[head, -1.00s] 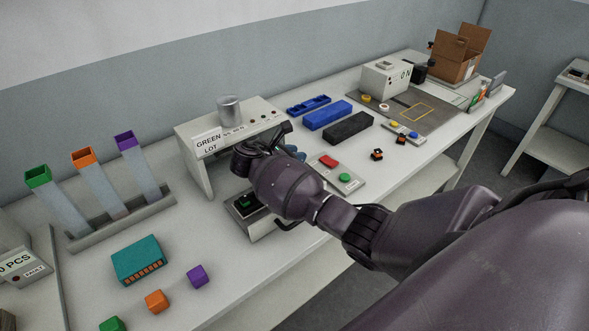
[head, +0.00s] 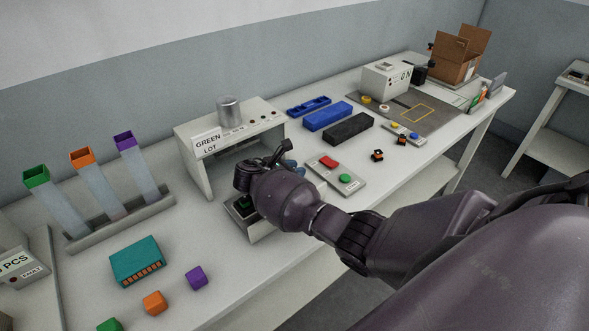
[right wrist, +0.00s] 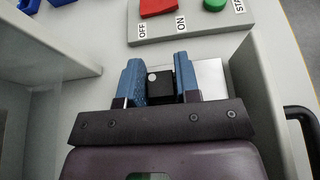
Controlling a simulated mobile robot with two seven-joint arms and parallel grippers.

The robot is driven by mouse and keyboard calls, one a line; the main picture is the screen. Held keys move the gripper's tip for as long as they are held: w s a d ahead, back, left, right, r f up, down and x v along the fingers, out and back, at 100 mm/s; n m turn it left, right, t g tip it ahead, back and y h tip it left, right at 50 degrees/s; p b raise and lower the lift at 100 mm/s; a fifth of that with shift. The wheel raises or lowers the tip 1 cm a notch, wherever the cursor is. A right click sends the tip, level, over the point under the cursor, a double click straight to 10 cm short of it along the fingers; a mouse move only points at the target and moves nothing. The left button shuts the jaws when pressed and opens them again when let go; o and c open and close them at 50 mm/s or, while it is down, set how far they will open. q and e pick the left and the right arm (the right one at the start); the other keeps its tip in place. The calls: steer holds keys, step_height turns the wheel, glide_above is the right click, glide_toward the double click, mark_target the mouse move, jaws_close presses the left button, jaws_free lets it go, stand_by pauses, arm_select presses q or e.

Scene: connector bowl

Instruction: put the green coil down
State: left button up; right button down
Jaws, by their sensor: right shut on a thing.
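My right gripper (right wrist: 160,82) is shut on a small black piece (right wrist: 160,86) with a pale round dot, taken here as the green coil; no green shows on it. Its blue fingers (head: 290,164) are partly seen in the head view, where the arm hides the held piece. In the wrist view the piece is over or beside a pale metal plate (right wrist: 211,78); I cannot tell whether they touch. A separate green piece (head: 243,203) sits in a dark holder on the grey fixture (head: 262,229), left of the gripper. My left gripper is not in view.
The GREEN LOT housing (head: 198,168) stands close behind the gripper. A button panel (head: 336,174) lies just right of it. Two black-and-orange pieces (head: 377,155) lie farther right. A teal block (head: 136,261) and coloured cubes are at front left.

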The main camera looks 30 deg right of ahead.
steer(key=shift+s+f, duration=0.1)
steer(key=shift+f, duration=0.35)
steer(key=c, duration=1.1)
jaws_free()
steer(key=shift+o, duration=1.4)
steer(key=shift+s+f, duration=0.1)
steer(key=shift+f, duration=0.1)
steer(key=shift+r, duration=0.4)
steer(key=v, duration=1.2)
steer(key=shift+w+r, duration=0.2)
steer(key=shift+r, duration=0.2)
